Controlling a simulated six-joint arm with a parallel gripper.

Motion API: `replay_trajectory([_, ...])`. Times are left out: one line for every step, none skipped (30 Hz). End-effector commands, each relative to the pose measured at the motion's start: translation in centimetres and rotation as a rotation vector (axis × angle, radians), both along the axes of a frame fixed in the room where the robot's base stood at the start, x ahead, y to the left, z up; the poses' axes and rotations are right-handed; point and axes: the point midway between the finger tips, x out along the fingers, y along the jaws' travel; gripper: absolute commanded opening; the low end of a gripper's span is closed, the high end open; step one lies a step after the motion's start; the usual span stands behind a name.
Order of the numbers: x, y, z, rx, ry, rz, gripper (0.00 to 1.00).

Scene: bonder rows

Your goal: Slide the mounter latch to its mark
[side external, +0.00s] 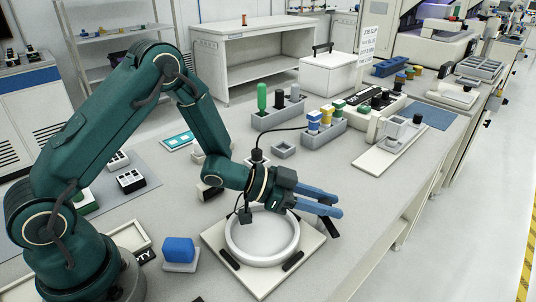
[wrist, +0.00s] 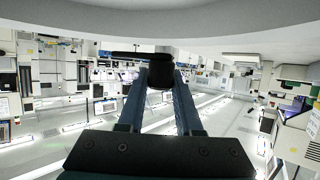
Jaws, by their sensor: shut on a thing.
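My gripper (side external: 326,203) has blue fingers and points right, nearly level, just above the right rim of a round white ring fixture (side external: 232,236) on a square plate. It is shut on a small black piece (side external: 330,229), mostly hidden by the fingers, with a dark end hanging below them. In the wrist view the fingers converge on this black piece (wrist: 160,77), with a dark bar (wrist: 138,56) at its top. A pale rail with a grey block (side external: 395,130) stands to the right, apart from my gripper. I cannot tell which part is the mounter latch, nor see its mark.
A blue block (side external: 178,250) sits on a small stand at front left. Grey holders with a green-handled tool (side external: 262,97) and yellow-blue pieces (side external: 314,121) stand behind. A small open grey tray (side external: 284,150) lies behind my gripper. The bench right of the ring is clear.

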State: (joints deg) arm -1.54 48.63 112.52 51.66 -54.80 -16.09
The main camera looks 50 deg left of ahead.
Motion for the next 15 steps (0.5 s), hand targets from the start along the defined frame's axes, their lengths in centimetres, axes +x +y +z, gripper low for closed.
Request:
replay_trajectory([0.01, -0.08, 0.07, 0.000, -0.004, -0.011, 0.00])
replay_trajectory([0.00, -0.08, 0.07, 0.001, -0.003, -0.014, 0.00])
replay_trajectory([-0.03, -0.08, 0.06, 0.001, -0.003, -0.017, 0.00])
replay_trajectory([-0.04, -0.08, 0.06, 0.002, -0.003, -0.018, 0.00])
replay_trajectory([-0.04, -0.08, 0.06, 0.002, -0.003, -0.018, 0.00])
replay_trajectory([-0.05, -0.09, 0.05, 0.002, -0.003, -0.018, 0.00])
replay_trajectory([-0.05, -0.09, 0.05, 0.002, -0.003, -0.018, 0.00])
replay_trajectory([-0.05, -0.09, 0.05, 0.002, -0.003, -0.018, 0.00])
replay_trajectory([-0.06, -0.08, 0.05, 0.002, -0.003, -0.018, 0.00])
replay_trajectory([-0.06, -0.08, 0.05, 0.002, -0.003, -0.018, 0.00])
replay_trajectory([-0.06, -0.08, 0.04, 0.002, -0.003, -0.018, 0.41])
replay_trajectory([-0.06, -0.08, 0.04, 0.003, -0.003, -0.017, 0.57])
replay_trajectory([-0.06, -0.07, 0.03, 0.002, -0.002, -0.016, 0.64])
replay_trajectory([-0.05, -0.06, 0.03, 0.002, -0.002, -0.016, 0.64])
replay_trajectory([-0.05, -0.05, 0.02, 0.002, -0.002, -0.015, 0.64])
